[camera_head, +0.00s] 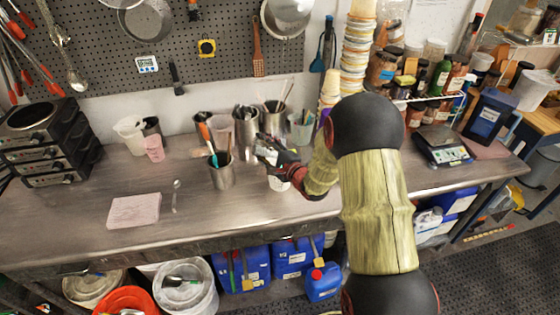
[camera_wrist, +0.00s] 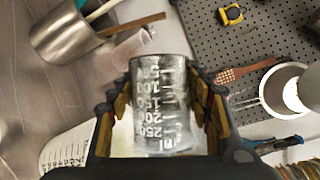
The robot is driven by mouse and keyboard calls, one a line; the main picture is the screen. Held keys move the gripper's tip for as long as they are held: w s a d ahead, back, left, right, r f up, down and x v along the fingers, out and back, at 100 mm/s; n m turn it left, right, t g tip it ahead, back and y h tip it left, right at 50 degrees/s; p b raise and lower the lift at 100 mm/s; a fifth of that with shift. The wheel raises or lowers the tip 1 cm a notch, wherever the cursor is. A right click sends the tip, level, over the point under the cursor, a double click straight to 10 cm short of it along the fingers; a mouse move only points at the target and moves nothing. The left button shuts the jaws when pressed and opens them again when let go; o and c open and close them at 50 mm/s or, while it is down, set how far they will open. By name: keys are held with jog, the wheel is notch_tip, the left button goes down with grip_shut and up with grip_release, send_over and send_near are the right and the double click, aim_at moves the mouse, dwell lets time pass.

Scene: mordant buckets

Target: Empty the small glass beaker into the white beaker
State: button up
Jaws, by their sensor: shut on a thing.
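My gripper (camera_wrist: 162,92) is shut on the small glass beaker (camera_wrist: 162,112), a clear cylinder with white graduation marks between the two fingers. In the head view my gripper (camera_head: 270,152) is over the middle of the bench, just above a white beaker (camera_head: 279,184) that it partly hides. A white graduated vessel (camera_wrist: 72,150), which looks like this beaker, shows at the lower left of the wrist view, partly hidden by my gripper. I cannot tell how far the glass beaker is tilted or how much it holds.
Metal tool pots (camera_head: 222,174) stand close left of my gripper and behind it. A pink cup (camera_head: 154,148) and a pale pink block (camera_head: 134,210) are farther left. A tall cup stack (camera_head: 357,50) and a scale (camera_head: 442,146) are to the right. The front left bench is mostly clear.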

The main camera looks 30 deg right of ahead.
jog(key=shift+s+d+r+m+t+y+p, duration=0.2)
jog(key=shift+d+r+m+t, duration=0.25)
jog(key=shift+m, duration=0.35)
jog(key=shift+s+d+r+m+t+y+p, duration=0.1)
jog(key=shift+d+r+m+t+p, duration=0.1)
jog(key=shift+d+m+t, duration=0.45)
dwell(1.5)
